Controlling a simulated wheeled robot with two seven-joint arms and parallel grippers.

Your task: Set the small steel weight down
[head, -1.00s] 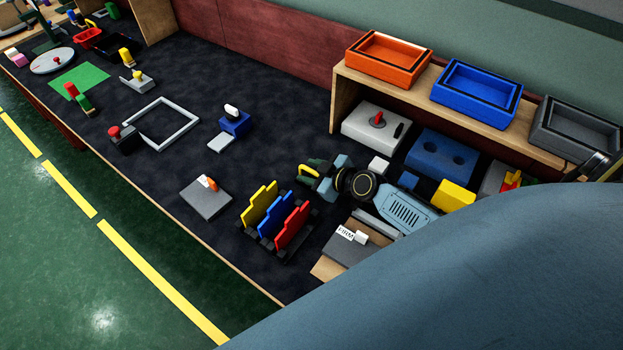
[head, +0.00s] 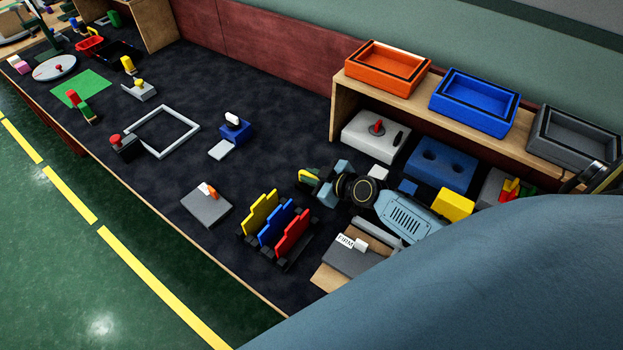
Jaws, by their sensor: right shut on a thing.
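My right gripper (head: 316,184) reaches in from the right, low over the dark table behind the upright coloured plates. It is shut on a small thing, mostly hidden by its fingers. A green and yellow piece (head: 307,176) shows at the fingertips. I cannot tell whether it is part of the held thing. No steel surface shows clearly, so I cannot make out the small steel weight. I cannot tell whether the held thing touches the table. My left gripper is not in view.
Yellow, blue and red plates (head: 292,233) stand just in front of the gripper. A grey pad labelled FIRM (head: 350,262) lies at lower right. A blue block with two holes (head: 441,166) stands under the shelf (head: 480,127). Dark table (head: 270,130) is clear at the back.

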